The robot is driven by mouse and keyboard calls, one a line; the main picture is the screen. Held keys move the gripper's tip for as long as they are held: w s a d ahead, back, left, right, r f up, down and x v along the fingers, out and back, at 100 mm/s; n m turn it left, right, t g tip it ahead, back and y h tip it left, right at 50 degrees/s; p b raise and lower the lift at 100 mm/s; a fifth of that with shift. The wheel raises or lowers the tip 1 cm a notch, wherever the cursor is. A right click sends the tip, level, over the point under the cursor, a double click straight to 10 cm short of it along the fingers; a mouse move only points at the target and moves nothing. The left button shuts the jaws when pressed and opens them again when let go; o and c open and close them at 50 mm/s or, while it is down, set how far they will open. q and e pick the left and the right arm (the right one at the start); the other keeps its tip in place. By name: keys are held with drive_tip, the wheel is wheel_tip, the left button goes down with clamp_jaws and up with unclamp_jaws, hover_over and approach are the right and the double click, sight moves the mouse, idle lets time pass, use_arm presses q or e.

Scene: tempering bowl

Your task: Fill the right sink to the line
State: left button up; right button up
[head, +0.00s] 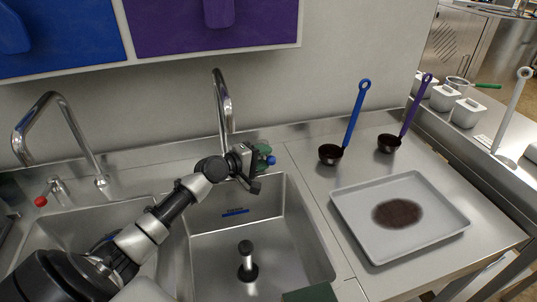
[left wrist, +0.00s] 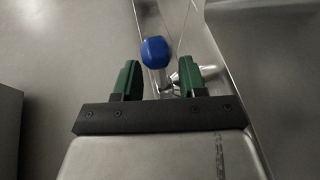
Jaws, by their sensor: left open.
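The right sink (head: 208,262) is a steel basin with a blue line mark (head: 235,212) on its back wall. A black upright plug (head: 247,262) stands on its floor. I see no water in it or running from its curved tap (head: 224,105). The blue tap knob (head: 271,160) is behind the sink's back right corner. My left gripper (head: 262,157) is at this knob. In the left wrist view my left gripper (left wrist: 158,72) is open, with the blue knob (left wrist: 155,52) between and slightly beyond its green fingers, apparently touching neither.
The left sink (head: 65,235) has its own tap (head: 62,115) and a red knob (head: 41,201). A grey tray (head: 352,215) with a dark patch and two dark-filled ladles, blue (head: 357,115) and purple (head: 415,105), are on the right counter. A dark green item (head: 310,294) shows at the bottom edge.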

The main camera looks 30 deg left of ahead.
use_arm(q)
drive_tip(key=shift+x, duration=1.1)
drive_tip(key=shift+c, duration=1.1)
clamp_jaws()
drive_tip(key=n+y+p, duration=0.1)
drive_tip(key=y+p, duration=0.1)
drive_tip(key=p, duration=0.2)
drive_tip(key=w+n+y+p, duration=0.1)
drive_tip(key=n+y+p, duration=0.1)
drive_tip(key=p, duration=0.3)
drive_tip(key=w+d+r+n+y+p, duration=0.1)
drive_tip(key=p, duration=0.4)
drive_tip(key=shift+t+y, duration=0.4)
drive_tip(key=shift+w+f+n+y+p, duration=0.1)
drive_tip(key=shift+f+n+y+p, duration=0.2)
drive_tip(key=shift+f+n, duration=0.1)
drive_tip(key=shift+f, duration=0.1)
use_arm(e)
wheel_tip(320, 180, up, 14)
drive_tip(key=shift+w+a+r, duration=0.15)
drive_tip(key=shift+a+r, duration=0.1)
